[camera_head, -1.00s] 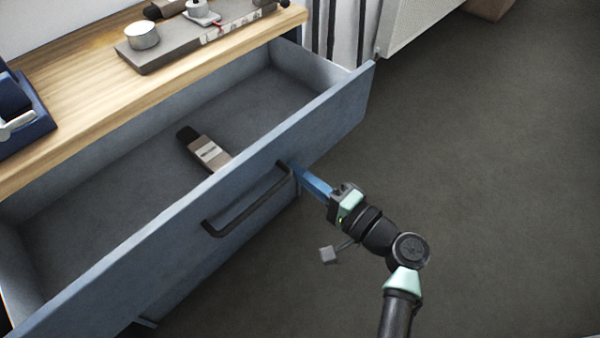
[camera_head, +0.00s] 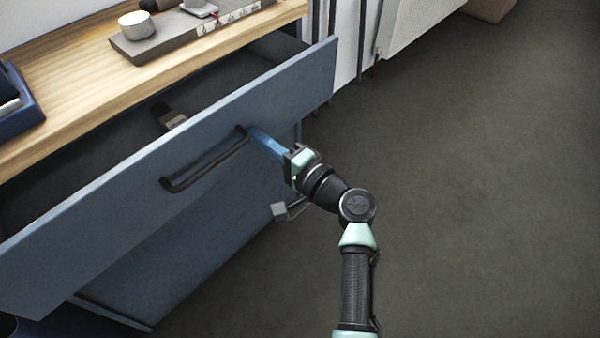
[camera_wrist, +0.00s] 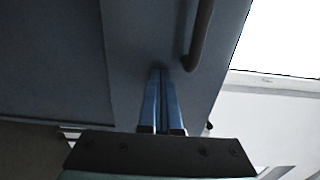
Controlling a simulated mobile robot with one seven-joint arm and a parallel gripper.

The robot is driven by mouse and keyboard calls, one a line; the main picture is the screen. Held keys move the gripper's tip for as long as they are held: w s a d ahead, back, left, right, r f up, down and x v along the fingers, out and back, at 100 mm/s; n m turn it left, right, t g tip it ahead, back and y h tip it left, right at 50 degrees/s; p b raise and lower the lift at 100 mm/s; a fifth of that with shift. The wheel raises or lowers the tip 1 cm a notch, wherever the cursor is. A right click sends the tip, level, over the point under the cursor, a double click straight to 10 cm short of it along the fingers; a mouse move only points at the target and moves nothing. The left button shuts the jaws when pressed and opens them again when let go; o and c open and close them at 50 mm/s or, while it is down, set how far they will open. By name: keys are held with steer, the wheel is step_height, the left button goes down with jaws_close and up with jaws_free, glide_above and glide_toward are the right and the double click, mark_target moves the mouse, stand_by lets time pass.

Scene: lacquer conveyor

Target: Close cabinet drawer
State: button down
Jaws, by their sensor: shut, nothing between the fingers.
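The blue-grey cabinet drawer (camera_head: 110,215) is partly open in the head view, its front standing out from under the wooden top. A dark bar handle (camera_head: 205,162) is on the drawer front; in the wrist view the handle (camera_wrist: 200,38) is right of the fingers. My gripper (camera_head: 252,133) is shut and empty, with its blue fingertips at the drawer front beside the handle's right end. In the wrist view my gripper (camera_wrist: 160,72) has its tips against or very close to the front panel; contact is hard to tell. A brown item (camera_head: 170,117) lies inside the drawer, partly hidden by the front.
The wooden cabinet top (camera_head: 75,95) holds a grey tray (camera_head: 190,38) with a white cup (camera_head: 138,24) and a dark blue box (camera_head: 18,115) at left. A white panel unit (camera_head: 415,25) stands at the back right. The dark floor (camera_head: 480,200) is clear at right.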

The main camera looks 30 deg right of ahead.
steer(key=b+x, duration=0.5)
steer(key=x, duration=0.6)
steer(key=shift+w+a+f, duration=0.15)
steer(key=shift+w, duration=0.1)
steer(key=shift+w+b, duration=0.25)
steer(key=shift+b, duration=0.05)
steer(key=shift+w+a+r, duration=0.15)
steer(key=shift+r, duration=0.25)
steer(key=shift+a, duration=0.1)
